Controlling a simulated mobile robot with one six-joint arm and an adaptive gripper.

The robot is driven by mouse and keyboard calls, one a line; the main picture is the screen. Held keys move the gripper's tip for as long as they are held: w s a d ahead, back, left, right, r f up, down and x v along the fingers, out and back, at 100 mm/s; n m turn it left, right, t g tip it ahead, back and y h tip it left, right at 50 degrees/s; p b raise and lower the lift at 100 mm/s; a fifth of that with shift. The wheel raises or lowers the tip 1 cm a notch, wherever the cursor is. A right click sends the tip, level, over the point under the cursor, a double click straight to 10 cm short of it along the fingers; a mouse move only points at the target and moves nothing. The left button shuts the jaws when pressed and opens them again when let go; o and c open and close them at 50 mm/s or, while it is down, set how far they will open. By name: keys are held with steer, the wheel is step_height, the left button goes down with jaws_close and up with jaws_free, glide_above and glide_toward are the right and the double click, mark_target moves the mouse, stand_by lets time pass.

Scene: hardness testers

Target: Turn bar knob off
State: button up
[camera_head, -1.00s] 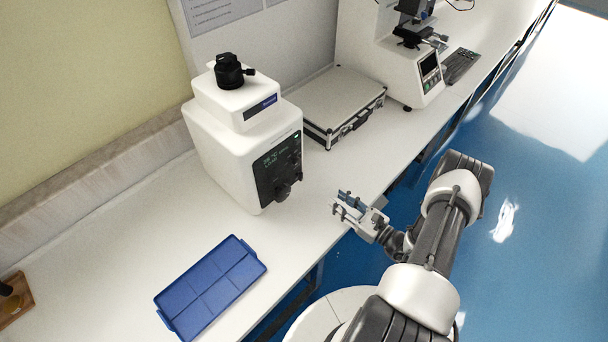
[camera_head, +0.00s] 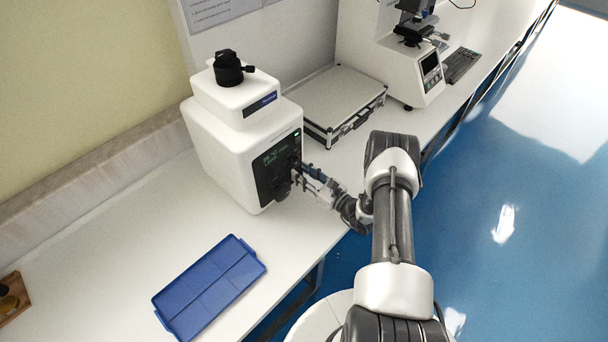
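The white tester (camera_head: 222,150) with a black top fitting stands on the bench at left of centre. Its dark front panel (camera_head: 268,172) faces right and shows small green display text. The bar knob (camera_head: 284,188) is a dark shape low on this panel, partly hidden by my gripper. My gripper (camera_head: 298,178) is at the panel, with its fingertips at or very near the knob. The fingers look apart, one above the other. I cannot tell whether they touch the knob or which way the bar points.
A blue compartment tray (camera_head: 210,288) lies on the bench in front of the tester. A silver case (camera_head: 340,98) lies behind my gripper, and a second white instrument (camera_head: 402,72) stands beyond it. The bench between tester and tray is clear.

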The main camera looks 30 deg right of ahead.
steer(key=shift+c, duration=0.6)
jaws_close()
steer(key=shift+a+f+n, duration=0.1)
steer(key=shift+n, duration=0.2)
steer(key=n+b, duration=0.1)
steer(key=n, duration=0.1)
steer(key=n+b, duration=0.1)
steer(key=n, duration=0.1)
steer(key=a+n+b, duration=0.1)
steer(key=n, duration=0.1)
steer(key=shift+s+f, duration=0.2)
steer(key=shift+f, duration=0.05)
steer(key=n+b, duration=0.1)
steer(key=n, duration=0.1)
steer(key=n+b, duration=0.1)
steer(key=n, duration=0.1)
steer(key=n+b, duration=0.1)
steer(key=shift+s+a+f+n, duration=0.1)
steer(key=shift+a+f+n, duration=0.1)
steer(key=shift+f+n, duration=0.2)
steer(key=n+b, duration=0.2)
steer(key=n, duration=0.1)
steer(key=n+b, duration=0.1)
steer(key=n, duration=0.1)
steer(key=shift+a+f, duration=0.1)
steer(key=shift+f, duration=0.15)
steer(key=shift+n, duration=0.4)
